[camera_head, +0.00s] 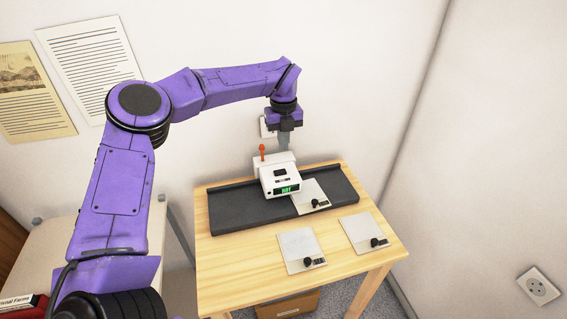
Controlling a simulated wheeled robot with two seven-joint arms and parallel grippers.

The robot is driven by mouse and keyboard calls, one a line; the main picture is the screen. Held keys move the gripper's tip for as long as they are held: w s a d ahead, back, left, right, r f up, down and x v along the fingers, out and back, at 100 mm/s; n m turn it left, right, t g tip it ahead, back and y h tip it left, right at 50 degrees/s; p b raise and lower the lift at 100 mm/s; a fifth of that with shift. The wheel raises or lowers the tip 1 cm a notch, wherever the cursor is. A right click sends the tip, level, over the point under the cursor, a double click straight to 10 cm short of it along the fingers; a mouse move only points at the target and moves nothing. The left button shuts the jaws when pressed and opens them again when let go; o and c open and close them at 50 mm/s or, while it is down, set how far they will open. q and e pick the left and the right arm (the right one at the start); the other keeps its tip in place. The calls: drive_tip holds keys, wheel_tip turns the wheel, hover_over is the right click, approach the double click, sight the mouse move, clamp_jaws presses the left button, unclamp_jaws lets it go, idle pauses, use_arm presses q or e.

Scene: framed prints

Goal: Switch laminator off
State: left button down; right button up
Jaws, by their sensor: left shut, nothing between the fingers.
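The laminator (268,173) is a small white machine on a black bed on the wooden table. A green-lit display (287,189) on its front appears to read "HOT". A thin orange-red lever (262,153) stands upright at its left rear side. My left gripper (284,147) points down just above and behind the laminator's top, to the right of the lever. It is shut and empty. Whether its tips touch the housing I cannot tell. My right gripper is not in view.
A pale sheet with a black knob (312,192) lies partly on the black bed (236,209). Two similar sheets, one left (296,246) and one right (357,229), lie nearer the table's front. A wall plate (267,128) is behind my gripper. The wooden table (232,268) has bare room front left.

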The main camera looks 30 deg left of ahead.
sight(283, 171)
use_arm(q)
wheel_tip(283, 171, down, 9)
drive_tip(key=shift+r+p, duration=0.1)
drive_tip(key=shift+p, duration=0.95)
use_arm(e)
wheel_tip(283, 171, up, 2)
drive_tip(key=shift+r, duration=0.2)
use_arm(q)
drive_tip(key=shift+a, duration=0.15)
